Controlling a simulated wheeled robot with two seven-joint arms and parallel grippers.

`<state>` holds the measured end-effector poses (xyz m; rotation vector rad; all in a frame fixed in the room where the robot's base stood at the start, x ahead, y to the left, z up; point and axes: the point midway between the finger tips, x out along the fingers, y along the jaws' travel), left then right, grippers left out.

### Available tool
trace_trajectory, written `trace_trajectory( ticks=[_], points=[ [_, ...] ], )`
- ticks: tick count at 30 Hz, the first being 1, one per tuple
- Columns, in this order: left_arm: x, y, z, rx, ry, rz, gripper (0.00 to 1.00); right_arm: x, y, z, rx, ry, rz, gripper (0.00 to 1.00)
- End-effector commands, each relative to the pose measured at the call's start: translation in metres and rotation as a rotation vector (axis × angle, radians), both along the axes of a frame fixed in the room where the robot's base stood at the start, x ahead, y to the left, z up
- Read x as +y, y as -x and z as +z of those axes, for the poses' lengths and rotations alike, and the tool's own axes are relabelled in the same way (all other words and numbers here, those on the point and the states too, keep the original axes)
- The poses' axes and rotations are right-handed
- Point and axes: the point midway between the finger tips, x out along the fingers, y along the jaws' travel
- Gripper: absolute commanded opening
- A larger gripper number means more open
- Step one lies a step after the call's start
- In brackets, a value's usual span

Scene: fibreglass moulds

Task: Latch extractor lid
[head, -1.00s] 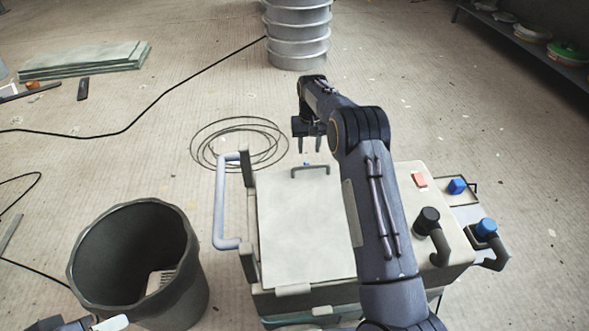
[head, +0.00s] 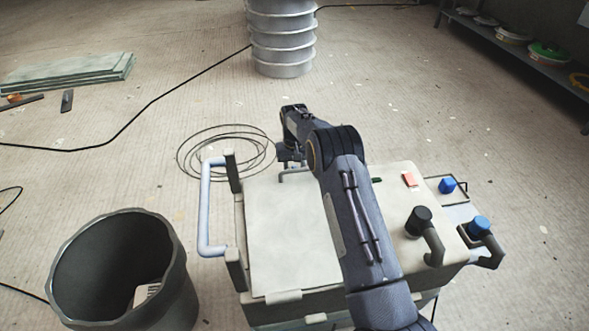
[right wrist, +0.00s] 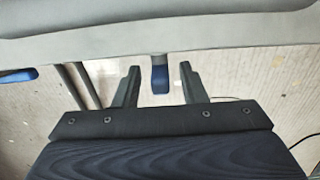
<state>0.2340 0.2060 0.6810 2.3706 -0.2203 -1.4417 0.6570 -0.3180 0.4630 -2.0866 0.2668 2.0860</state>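The extractor is a pale box with its lid (head: 285,235) lying flat on top. A grey handle (head: 284,177) stands at the lid's far edge. My right arm reaches over the lid, and my right gripper (head: 290,160) is low at that far edge, mostly hidden by its own wrist. In the right wrist view, my right gripper (right wrist: 158,75) is open, with a finger on each side of a small blue-tipped latch (right wrist: 160,78). Gaps show on both sides of the latch. My left gripper is not in view.
A dark bin (head: 120,270) stands left of the extractor. A blue-grey side handle (head: 205,210) sticks out on the left. Coiled cable (head: 215,150) lies on the floor behind.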

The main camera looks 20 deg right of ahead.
Motion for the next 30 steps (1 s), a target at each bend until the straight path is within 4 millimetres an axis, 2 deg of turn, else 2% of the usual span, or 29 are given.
trace_trajectory(
  ticks=[1, 9, 20, 30],
  points=[
    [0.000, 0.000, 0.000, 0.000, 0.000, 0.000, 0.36, 0.000, 0.000, 0.000, 0.000, 0.000, 0.000, 0.33],
    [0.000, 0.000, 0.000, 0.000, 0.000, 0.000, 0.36, 0.000, 0.000, 0.000, 0.000, 0.000, 0.000, 0.00],
    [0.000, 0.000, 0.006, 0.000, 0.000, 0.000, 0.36, 0.003, 0.000, 0.002, 0.015, 0.054, 0.003, 0.00],
    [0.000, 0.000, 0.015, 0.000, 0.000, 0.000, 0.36, 0.010, -0.002, -0.001, 0.072, 0.278, 0.005, 0.00]
  ],
)
